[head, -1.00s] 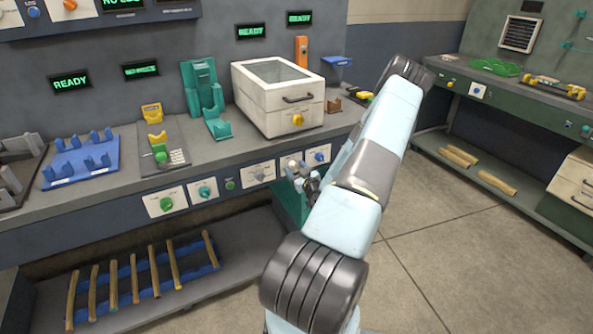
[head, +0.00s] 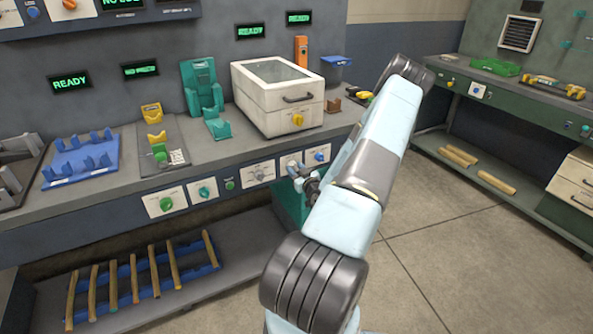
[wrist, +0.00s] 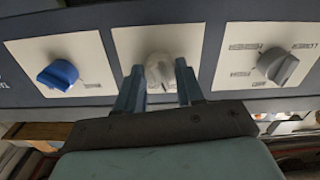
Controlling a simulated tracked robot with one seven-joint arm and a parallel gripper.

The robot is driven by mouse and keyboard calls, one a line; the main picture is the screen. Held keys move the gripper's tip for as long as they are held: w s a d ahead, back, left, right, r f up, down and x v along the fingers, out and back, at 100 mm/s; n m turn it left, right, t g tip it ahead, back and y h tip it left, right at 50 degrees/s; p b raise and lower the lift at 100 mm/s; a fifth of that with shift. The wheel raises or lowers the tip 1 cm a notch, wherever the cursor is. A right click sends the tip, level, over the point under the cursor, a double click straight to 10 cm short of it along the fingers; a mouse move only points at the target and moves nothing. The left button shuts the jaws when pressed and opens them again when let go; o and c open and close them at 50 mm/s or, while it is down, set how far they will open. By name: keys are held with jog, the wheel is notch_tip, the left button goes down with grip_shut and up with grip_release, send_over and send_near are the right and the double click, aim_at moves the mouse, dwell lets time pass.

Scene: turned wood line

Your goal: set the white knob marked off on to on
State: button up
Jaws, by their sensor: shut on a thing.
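The white knob (wrist: 158,68) sits on a pale square plate in the middle of the wrist view, on the front panel of the bench. My gripper (wrist: 158,84) is shut on this knob, one finger on each side. In the head view my gripper (head: 296,171) is at the panel between the grey knob and the blue knob, and my arm partly hides it. The knob's plate (head: 290,160) shows just above it. The marks around the white knob are too small or hidden to read.
A blue knob (wrist: 58,75) and a grey knob (wrist: 278,65) flank the white one, each on its own plate. Green and teal knobs (head: 205,192) lie further left in the head view. A white lidded box (head: 278,92) stands on the bench above.

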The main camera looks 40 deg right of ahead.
jog(key=m, duration=0.4)
jog(key=shift+d+m, duration=0.1)
jog(key=shift+m, duration=2.2)
jog(key=o, duration=1)
jog(key=shift+o, duration=0.2)
jog(key=v, duration=1.4)
jog(key=shift+w, duration=0.15)
